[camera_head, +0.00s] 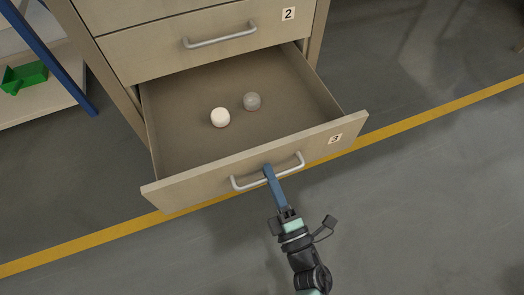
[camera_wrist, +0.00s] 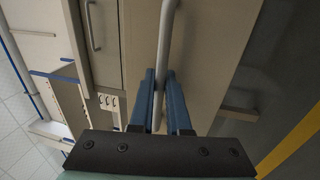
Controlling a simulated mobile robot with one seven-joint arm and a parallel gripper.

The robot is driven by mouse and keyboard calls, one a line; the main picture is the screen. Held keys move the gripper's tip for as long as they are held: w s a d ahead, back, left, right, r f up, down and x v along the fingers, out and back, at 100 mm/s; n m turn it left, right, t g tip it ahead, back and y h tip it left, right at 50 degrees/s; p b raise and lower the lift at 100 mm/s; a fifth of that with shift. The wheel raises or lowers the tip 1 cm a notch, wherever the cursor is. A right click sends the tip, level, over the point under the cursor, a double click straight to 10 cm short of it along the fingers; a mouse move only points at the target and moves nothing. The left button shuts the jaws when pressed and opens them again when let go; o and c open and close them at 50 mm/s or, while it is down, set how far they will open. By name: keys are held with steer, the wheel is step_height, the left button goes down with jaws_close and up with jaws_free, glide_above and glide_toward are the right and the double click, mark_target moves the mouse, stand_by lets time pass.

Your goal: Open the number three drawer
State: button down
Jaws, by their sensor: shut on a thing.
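The number three drawer (camera_head: 310,146) is pulled well out of the beige cabinet in the head view, its inside showing. Its front carries a label with a 3 (camera_head: 336,139) and a pale bar handle (camera_head: 240,184). My gripper (camera_head: 268,172) is at the middle of this handle, its blue fingers shut on it. In the wrist view the two blue fingers of my gripper (camera_wrist: 162,85) lie on either side of the handle (camera_wrist: 168,35). A white round bulb (camera_head: 220,117) and a grey round bulb (camera_head: 252,101) lie on the drawer floor.
The number two drawer (camera_head: 140,48) above is shut, with its own handle (camera_head: 220,36). A shelf (camera_head: 40,103) with a blue post (camera_head: 50,60) and a green object (camera_head: 25,77) stands at the left. A yellow floor line (camera_head: 430,108) passes under the drawer. The floor in front is clear.

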steer(key=shift+r+v, duration=0.1)
steer(key=shift+v, duration=0.55)
steer(key=shift+r+v, duration=0.15)
steer(key=shift+v, duration=0.5)
steer(key=c, duration=1.2)
jaws_free()
steer(key=shift+o, duration=0.2)
steer(key=shift+s, duration=0.1)
steer(key=p+v, duration=0.2)
steer(key=v, duration=1.1)
steer(key=shift+p, duration=0.35)
